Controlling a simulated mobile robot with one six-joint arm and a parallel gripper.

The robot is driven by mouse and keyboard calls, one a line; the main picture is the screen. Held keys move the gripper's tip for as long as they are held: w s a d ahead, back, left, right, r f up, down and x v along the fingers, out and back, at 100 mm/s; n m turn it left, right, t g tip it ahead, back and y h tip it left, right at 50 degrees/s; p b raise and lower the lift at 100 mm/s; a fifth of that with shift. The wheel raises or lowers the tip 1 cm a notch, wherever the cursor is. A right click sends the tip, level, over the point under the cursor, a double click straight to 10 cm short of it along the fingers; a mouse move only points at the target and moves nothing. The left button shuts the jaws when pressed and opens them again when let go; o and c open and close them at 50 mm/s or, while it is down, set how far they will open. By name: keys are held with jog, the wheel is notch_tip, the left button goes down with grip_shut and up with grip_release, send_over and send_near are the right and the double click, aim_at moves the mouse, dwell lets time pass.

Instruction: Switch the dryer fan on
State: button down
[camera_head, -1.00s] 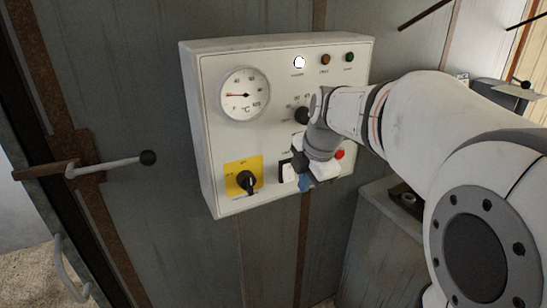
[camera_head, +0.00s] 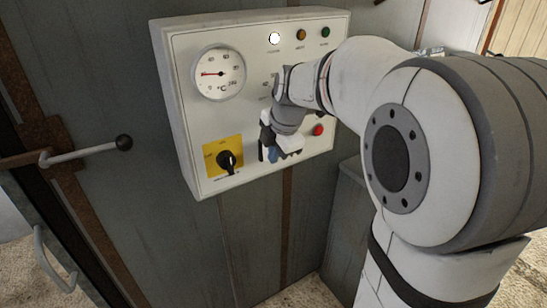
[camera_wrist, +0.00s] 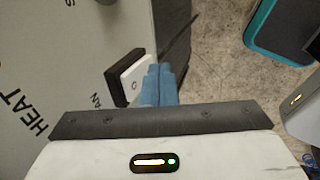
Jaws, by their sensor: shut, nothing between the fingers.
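A white rocker switch (camera_wrist: 134,83) in a black surround shows in the wrist view, with a round mark on its face and partly hidden lettering ending in "AN" beside it. It sits on the pale control panel (camera_head: 187,115), which is on a grey wall. My gripper (camera_wrist: 160,80) has its blue fingertips together, just right of the rocker's edge; I cannot tell whether they touch it. In the head view my gripper (camera_head: 266,154) is at the panel's lower middle and hides the switch. A white lamp (camera_head: 274,38) at the panel's top looks bright.
The panel also has a dial gauge (camera_head: 218,73), a black selector on a yellow plate (camera_head: 210,155), a red button (camera_head: 318,130) and amber and green lamps. A lever with a black ball (camera_head: 124,142) sticks out at left. A teal-rimmed object (camera_wrist: 262,28) is on the floor.

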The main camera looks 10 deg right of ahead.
jog(key=shift+w, duration=0.15)
jog(key=shift+r, duration=0.8)
jog(key=s+d+r+b, duration=0.2)
jog(key=s+r+b, duration=0.1)
jog(key=s+r, duration=0.4)
jog(key=shift+s+d+r, duration=0.4)
jog(key=shift+s, duration=0.65)
